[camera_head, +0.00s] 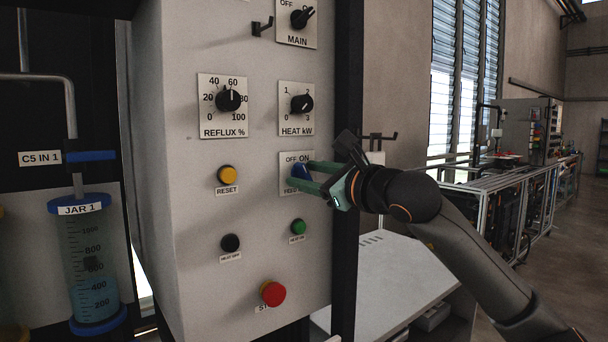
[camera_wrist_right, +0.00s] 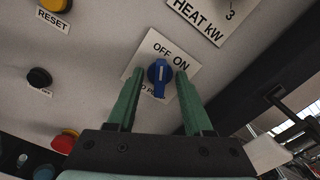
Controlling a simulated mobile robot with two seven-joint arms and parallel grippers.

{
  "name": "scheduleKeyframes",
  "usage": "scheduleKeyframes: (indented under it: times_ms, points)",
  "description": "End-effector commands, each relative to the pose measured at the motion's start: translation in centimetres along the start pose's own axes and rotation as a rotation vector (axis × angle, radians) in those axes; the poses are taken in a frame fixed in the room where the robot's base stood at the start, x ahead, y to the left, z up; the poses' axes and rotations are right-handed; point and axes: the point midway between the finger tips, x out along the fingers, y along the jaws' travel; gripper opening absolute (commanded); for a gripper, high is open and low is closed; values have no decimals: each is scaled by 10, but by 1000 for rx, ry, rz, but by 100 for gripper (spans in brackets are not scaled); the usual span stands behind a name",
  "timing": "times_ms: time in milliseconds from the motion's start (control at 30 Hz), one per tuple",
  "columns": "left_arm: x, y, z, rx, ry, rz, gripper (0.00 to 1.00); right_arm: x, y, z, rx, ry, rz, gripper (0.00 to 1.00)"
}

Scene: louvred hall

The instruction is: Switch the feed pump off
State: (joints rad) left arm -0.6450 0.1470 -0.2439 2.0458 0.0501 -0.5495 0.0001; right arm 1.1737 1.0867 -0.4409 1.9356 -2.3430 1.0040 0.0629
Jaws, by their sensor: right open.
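The feed pump switch is a blue rotary knob (camera_wrist_right: 160,75) on a white plate (camera_wrist_right: 150,48) marked OFF and ON. In the head view the knob (camera_head: 299,171) shows partly behind my fingers, and the lower label is partly covered. My right gripper (camera_wrist_right: 160,73) is open, with one green finger on each side of the knob. In the wrist view a gap shows between each finger and the knob. A white mark on the knob runs up and down in that view; I cannot tell surely which word it points to. My left gripper is out of view.
Above are the HEAT kW knob (camera_head: 302,104), REFLUX knob (camera_head: 229,99) and MAIN switch (camera_head: 301,18). Nearby are the yellow RESET button (camera_head: 228,174), green button (camera_head: 298,227), black button (camera_head: 231,243) and red button (camera_head: 272,293). A dark post (camera_head: 347,250) edges the panel.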

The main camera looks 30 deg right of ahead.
Motion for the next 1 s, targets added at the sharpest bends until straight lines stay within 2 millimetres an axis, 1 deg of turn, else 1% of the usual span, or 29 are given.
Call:
scheduleKeyframes:
  times_ms: [67, 167, 500, 633, 767, 1000]
  points:
    - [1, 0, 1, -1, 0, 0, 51, -1, 0, 0, 0, 0, 0, 51]
    - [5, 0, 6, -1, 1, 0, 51, -9, 0, -2, -1, 0, -3, 51]
    - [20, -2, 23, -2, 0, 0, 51, -51, 1, -2, -2, -2, -3, 51]
    - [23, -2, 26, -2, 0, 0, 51, -64, 0, -2, -1, -1, -2, 51]
    - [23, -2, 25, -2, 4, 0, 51, -70, 0, -1, 0, 0, 0, 51]
    - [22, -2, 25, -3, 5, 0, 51, -70, 0, 0, 0, 0, 0, 51]
